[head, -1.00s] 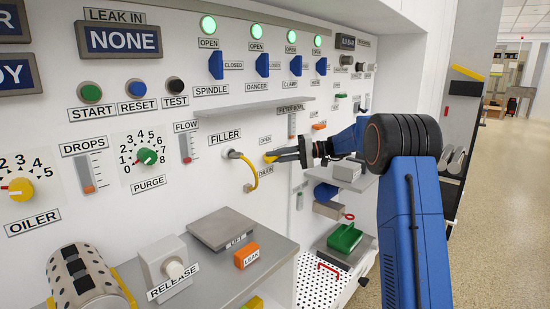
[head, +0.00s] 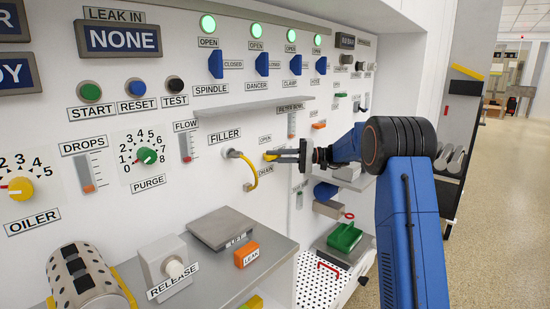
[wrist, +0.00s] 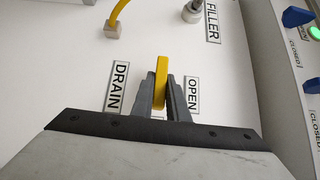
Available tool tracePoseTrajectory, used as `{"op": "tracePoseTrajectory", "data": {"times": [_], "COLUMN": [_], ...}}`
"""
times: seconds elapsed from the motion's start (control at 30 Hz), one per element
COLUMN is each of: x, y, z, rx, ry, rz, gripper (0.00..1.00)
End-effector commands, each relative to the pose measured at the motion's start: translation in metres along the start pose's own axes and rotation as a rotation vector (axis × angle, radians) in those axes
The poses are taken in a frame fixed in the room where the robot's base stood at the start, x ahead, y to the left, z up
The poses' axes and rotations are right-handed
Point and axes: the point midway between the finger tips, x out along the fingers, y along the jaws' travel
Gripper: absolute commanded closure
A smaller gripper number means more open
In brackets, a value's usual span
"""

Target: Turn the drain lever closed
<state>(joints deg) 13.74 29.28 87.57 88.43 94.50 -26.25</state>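The yellow drain lever (head: 270,157) sticks out from the white panel, between the OPEN and DRAIN labels. In the wrist view the lever (wrist: 161,82) stands between the two grey fingers of my gripper (wrist: 163,92), which lie close against its sides. The DRAIN label (wrist: 118,88) is left of the lever there and the OPEN label (wrist: 192,94) is right of it. In the head view my gripper (head: 283,155) reaches the lever from the right, with its wide dark palm edge upright. The lever's base is hidden behind the fingers.
The filler fitting (head: 232,153) with its yellow hose (head: 253,178) is just left of the lever. A grey shelf (head: 254,107) juts out above. A workbench with a grey lift plate (head: 222,227) and an orange leak block (head: 247,255) lies below left.

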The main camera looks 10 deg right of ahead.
Motion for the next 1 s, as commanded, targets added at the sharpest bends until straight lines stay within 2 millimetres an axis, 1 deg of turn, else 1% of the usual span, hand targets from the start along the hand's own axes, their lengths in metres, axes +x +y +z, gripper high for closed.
{"op": "tracePoseTrajectory", "data": {"times": [0.03,0.07,0.37,0.47,0.57,0.67,1.0], "x": [0.000,0.000,-0.001,-0.005,-0.017,-0.034,-0.102], "y": [0.001,0.001,0.000,0.000,0.000,0.000,0.001], "z": [0.000,0.000,0.000,0.000,-0.001,-0.001,-0.001], "rx": [0.001,0.001,0.000,0.000,0.000,-0.001,0.000], "ry": [0.000,0.000,0.000,0.001,0.003,0.003,0.003], "rz": [0.000,0.000,0.000,0.001,0.001,0.000,0.000], "gripper": [0.75,0.68,0.68,0.68,0.68,0.68,0.68]}}
